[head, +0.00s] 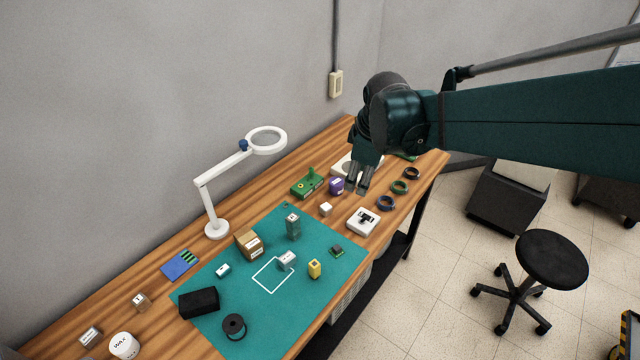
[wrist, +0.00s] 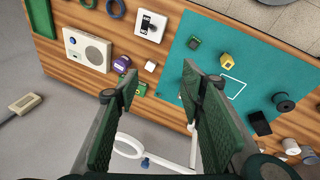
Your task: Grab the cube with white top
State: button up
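A small white cube (head: 326,209) sits on the wooden bench, beside the back right edge of the green mat. It also shows in the wrist view (wrist: 150,66), between my fingertips in the picture but beyond them. A grey block with a pale top (head: 287,260) lies on the mat by a white outlined rectangle, and a dark, clear-looking block with a pale top (head: 293,226) stands behind it. I cannot tell for certain which one the task names. My gripper (head: 361,182) is open and empty above the bench; its spread fingers show in the wrist view (wrist: 160,72).
Close to the white cube are a purple item (head: 337,185), a green board (head: 307,182) and a white switch box (head: 363,221). A white magnifier lamp (head: 216,228) stands behind the mat (head: 325,285). Several wire coils (head: 386,203) lie at the right.

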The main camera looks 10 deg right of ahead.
jog(key=w+a+f+n+g, duration=0.25)
jog(key=w+f+n, duration=0.35)
jog(key=w+f, duration=0.4)
jog(key=n, duration=0.6)
send_over(329, 205)
jog(key=shift+g, duration=0.45)
jog(key=f, duration=1.2)
jog(key=shift+d, duration=0.2)
jog(key=shift+w+a+f, duration=0.1)
jog(key=shift+w+f, duration=0.05)
jog(key=shift+f, duration=0.4)
jog(key=shift+f, duration=1.3)
jog(key=shift+w+f+p, duration=0.1)
jog(key=shift+f+p, duration=0.25)
jog(key=shift+f, duration=2.25)
